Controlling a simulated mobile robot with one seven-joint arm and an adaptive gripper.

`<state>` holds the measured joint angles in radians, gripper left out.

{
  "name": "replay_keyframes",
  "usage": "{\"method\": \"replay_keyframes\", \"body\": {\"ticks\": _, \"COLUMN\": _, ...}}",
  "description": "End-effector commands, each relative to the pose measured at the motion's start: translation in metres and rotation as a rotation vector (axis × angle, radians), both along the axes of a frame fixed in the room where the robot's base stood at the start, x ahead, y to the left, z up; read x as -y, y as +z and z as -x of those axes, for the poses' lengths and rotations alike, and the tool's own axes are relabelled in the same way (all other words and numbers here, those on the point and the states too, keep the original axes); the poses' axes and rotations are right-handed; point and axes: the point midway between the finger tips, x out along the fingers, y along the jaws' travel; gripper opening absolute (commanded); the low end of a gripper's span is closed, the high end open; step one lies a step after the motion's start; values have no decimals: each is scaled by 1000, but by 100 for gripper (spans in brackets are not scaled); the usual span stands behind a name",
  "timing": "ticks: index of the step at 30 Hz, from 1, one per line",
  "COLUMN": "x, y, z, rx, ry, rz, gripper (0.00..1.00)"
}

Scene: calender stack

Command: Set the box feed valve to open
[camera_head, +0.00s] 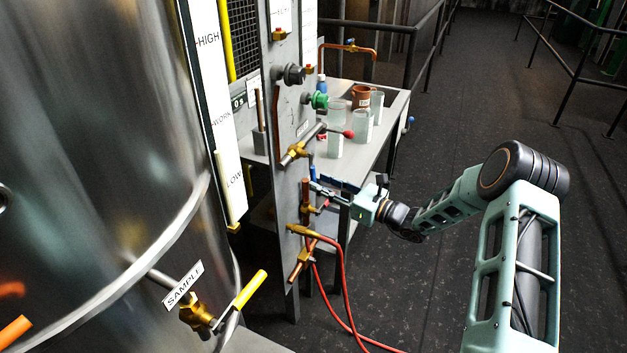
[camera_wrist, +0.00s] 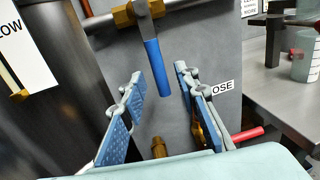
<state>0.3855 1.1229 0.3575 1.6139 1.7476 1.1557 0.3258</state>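No label reading "box feed" is legible, so I cannot tell which valve it is. A valve with a brass body (camera_wrist: 124,16) and a blue lever (camera_wrist: 157,68) shows in the wrist view, with the lever hanging down, slightly tilted. The lever shows small in the head view (camera_head: 312,173), below a brass fitting (camera_head: 295,153) on the grey panel (camera_head: 288,125). My gripper (camera_wrist: 160,75) is open, its blue-padded fingers apart on either side of the lever's lower end in the picture. Contact is not visible. In the head view my gripper (camera_head: 316,188) is at the panel's right edge.
A red handle (camera_wrist: 247,134) and a partly hidden "OSE" label (camera_wrist: 222,87) are right of my fingers. Red hoses (camera_head: 340,270) hang below. A table (camera_head: 398,105) with beakers stands behind the panel. A steel tank (camera_head: 100,150) with a yellow-handled sample valve (camera_head: 250,288) is left.

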Motion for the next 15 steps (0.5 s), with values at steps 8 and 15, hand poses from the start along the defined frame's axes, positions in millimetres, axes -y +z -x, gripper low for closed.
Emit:
{"method": "replay_keyframes", "body": {"ticks": 8, "x": -28, "y": 0, "z": -16, "rx": 1, "ry": 2, "rz": 1, "gripper": 29}}
{"method": "replay_keyframes", "body": {"ticks": 15, "x": -30, "y": 0, "z": -18, "rx": 0, "ry": 1, "rz": 0, "gripper": 29}}
